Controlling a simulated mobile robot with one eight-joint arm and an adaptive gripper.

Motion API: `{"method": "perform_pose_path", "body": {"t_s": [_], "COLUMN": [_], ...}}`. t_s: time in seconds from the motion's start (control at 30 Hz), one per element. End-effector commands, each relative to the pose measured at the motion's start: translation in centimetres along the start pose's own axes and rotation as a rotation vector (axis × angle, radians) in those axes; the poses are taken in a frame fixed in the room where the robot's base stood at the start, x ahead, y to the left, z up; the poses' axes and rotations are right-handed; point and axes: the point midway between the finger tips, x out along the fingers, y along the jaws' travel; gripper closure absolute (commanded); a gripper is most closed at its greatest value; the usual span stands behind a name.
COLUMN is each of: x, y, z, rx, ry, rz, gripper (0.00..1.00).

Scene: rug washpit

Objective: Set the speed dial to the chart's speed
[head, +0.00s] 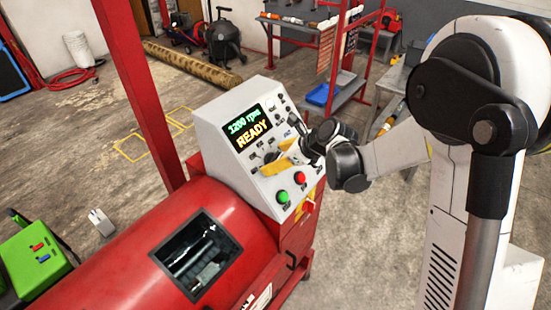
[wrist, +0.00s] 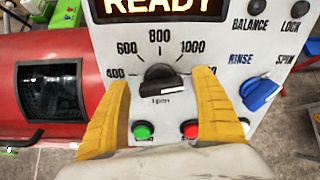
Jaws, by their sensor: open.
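The speed dial is a black knob (wrist: 160,82) on the sloped grey control panel (head: 225,125). Its scale shows 400, 600, 800 and 1000; the upper end is hidden by a finger. A white line on the knob runs roughly sideways, tilted slightly up to the right. The panel's display (head: 248,127) reads 1200 rpm and READY. My gripper (wrist: 160,78) is open, its yellow fingers on either side of the knob; I cannot tell whether they touch it. It also shows at the panel in the head view (head: 283,161). No chart is readable.
A blue RINSE/SPIN selector (wrist: 260,93) is close to the right finger. A green button (wrist: 143,131) and a red button (wrist: 190,130) lie below the dial. The red machine drum (head: 130,265) is at left. A red rack (head: 345,75) stands behind.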

Motion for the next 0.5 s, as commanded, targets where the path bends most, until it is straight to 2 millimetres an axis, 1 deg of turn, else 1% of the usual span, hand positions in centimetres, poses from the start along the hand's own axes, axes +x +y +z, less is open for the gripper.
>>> {"method": "perform_pose_path", "body": {"t_s": [0.03,0.07,0.1,0.2,0.5], "x": [-0.01,-0.01,-0.01,-0.02,0.0], "y": [0.0,0.0,0.0,0.0,0.02], "z": [0.01,0.01,0.01,0.01,-0.01], "rx": [0.0,0.0,0.0,0.0,-0.016], "ry": [0.0,0.0,0.0,0.0,0.0], "rz": [0.0,0.0,0.0,0.0,-0.001], "gripper": [0.29,0.39,0.51,0.78,0.78]}}
